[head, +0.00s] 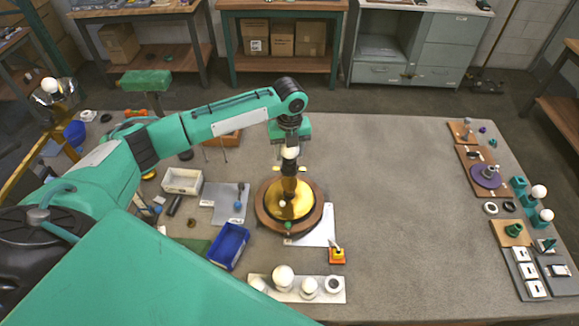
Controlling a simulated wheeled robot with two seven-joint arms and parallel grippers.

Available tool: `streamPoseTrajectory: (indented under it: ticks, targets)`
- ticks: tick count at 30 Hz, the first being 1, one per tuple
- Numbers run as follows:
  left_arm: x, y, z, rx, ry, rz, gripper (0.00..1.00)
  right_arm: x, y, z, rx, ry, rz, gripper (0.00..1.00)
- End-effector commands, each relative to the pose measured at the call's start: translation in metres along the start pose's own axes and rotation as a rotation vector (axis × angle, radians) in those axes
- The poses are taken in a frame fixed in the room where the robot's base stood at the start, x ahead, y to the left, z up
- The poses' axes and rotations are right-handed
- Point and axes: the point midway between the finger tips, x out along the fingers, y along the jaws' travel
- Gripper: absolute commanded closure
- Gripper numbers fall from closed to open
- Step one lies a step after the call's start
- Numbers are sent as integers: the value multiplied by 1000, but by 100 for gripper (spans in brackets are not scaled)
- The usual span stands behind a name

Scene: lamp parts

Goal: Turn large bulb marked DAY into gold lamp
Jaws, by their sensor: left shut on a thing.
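The gold lamp (290,205) stands upright on a round wooden base near the middle of the table, with a brass dish and a stem rising from it. My left gripper (290,146) points down above the lamp's stem and is shut on a white bulb (290,153). The bulb is upright over the top of the stem; I cannot tell if it touches the socket or is seated in it. No DAY marking can be read. My right gripper is not in view.
A white holder (324,296) with more white bulbs (283,276) lies at the front. Parts on wooden boards line the right edge. The table right of the lamp is clear.

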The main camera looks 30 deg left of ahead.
Motion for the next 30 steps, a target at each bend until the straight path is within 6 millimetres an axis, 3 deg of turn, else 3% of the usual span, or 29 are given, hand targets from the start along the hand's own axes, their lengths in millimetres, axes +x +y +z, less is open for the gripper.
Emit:
streamPoseTrajectory:
  ticks: [15, 30]
  targets:
    - [1, 1, 1, 538, 0, 1, 66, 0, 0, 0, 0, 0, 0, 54]
    - [1, 1, 0, 650, 1, 2, 66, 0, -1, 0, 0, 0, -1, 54]
